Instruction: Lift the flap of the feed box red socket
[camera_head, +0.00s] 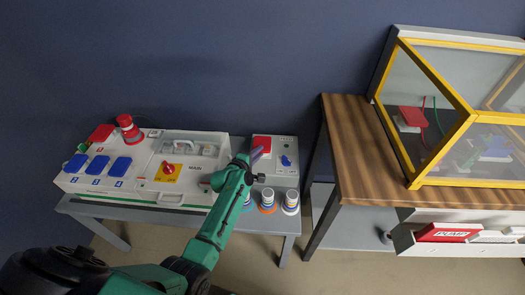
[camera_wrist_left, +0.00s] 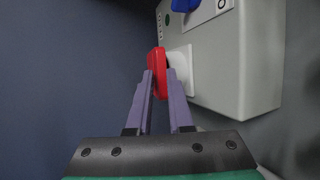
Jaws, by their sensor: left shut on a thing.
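The feed box (camera_head: 275,172) is a grey box on the bench, with a red socket flap (camera_head: 262,141) at its back left corner and a blue knob (camera_head: 286,160). My left gripper (camera_head: 256,153) reaches its left side in the head view. In the left wrist view, the gripper's purple fingers (camera_wrist_left: 160,77) are shut on the red flap (camera_wrist_left: 157,58). The socket's white base (camera_wrist_left: 180,72) is beside the flap on the grey box (camera_wrist_left: 235,75). I cannot tell how far the flap is tilted. My right gripper is not in view.
A white box (camera_head: 75,186) with blue and red socket flaps and a switch stands left on the bench. Several round plugs (camera_head: 290,203) stand in front of the feed box. A wooden table (camera_head: 360,170) with a yellow-framed enclosure (camera_head: 450,150) is at the right.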

